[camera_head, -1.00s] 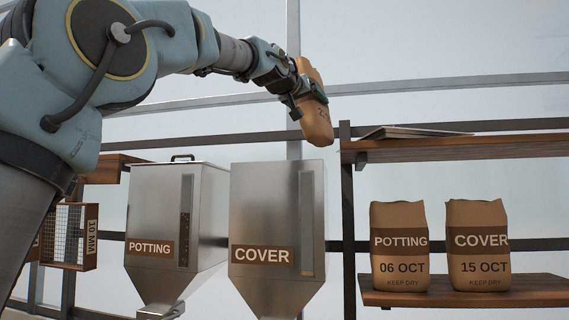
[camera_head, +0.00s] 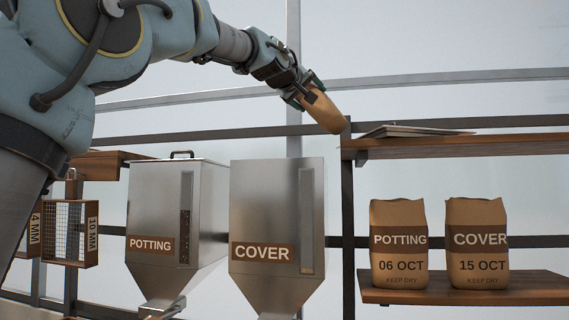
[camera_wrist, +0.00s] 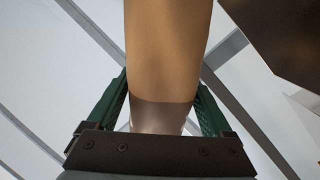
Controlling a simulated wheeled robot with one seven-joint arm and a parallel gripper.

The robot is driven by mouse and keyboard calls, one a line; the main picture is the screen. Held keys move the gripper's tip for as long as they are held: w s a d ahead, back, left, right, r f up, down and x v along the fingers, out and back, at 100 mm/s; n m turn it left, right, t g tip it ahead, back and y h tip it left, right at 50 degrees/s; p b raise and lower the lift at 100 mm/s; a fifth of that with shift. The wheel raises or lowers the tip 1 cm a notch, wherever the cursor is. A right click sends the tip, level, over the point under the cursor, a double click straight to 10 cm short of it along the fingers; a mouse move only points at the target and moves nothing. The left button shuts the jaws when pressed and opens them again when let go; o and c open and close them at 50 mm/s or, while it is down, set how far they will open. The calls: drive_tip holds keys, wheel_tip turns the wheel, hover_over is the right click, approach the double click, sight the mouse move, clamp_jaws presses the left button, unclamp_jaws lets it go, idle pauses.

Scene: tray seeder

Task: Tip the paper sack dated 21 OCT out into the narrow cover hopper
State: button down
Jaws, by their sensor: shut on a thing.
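My gripper (camera_head: 307,90) is shut on a brown paper sack (camera_head: 325,111), held in the air above and right of the cover hopper. The sack is tilted, its lower end pointing down and right; no date on it can be read. In the wrist view the sack (camera_wrist: 168,50) runs between the two green fingers (camera_wrist: 160,110). The narrow metal cover hopper (camera_head: 276,195), labelled COVER, stands in the middle, with a sight strip on its right side. Its top opening cannot be seen from here.
The wider POTTING hopper (camera_head: 160,200) with a handled lid (camera_head: 182,156) stands left. Sacks dated 06 OCT (camera_head: 399,225) and 15 OCT (camera_head: 477,225) stand on the lower right shelf (camera_head: 465,291). The upper shelf (camera_head: 450,147) holds a flat item (camera_head: 410,131). Mesh sieves (camera_head: 72,230) hang at left.

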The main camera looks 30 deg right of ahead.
sight(313, 107)
drive_tip(key=shift+s+d+r+n+p, duration=0.1)
drive_tip(key=shift+s+d+n+p, duration=0.15)
drive_tip(key=shift+n, duration=0.25)
drive_tip(key=shift+s+d+r+n+p, duration=0.15)
drive_tip(key=shift+s+n+p, duration=0.2)
drive_tip(key=shift+n+p, duration=0.65)
drive_tip(key=shift+w+f, duration=0.1)
drive_tip(key=shift+f, duration=0.15)
drive_tip(key=shift+n, duration=0.4)
drive_tip(key=shift+f, duration=0.15)
drive_tip(key=shift+s, duration=0.2)
drive_tip(key=shift+s+d+f+n, duration=0.1)
drive_tip(key=shift+f+n, duration=0.3)
drive_tip(key=shift+n, duration=0.25)
drive_tip(key=shift+s+d+f+n, duration=0.1)
drive_tip(key=shift+f+n, duration=0.25)
drive_tip(key=shift+n, duration=0.3)
drive_tip(key=shift+w+a+f+n+b, duration=0.35)
drive_tip(key=shift+w+f+n+b, duration=0.3)
drive_tip(key=shift+n+b, duration=0.3)
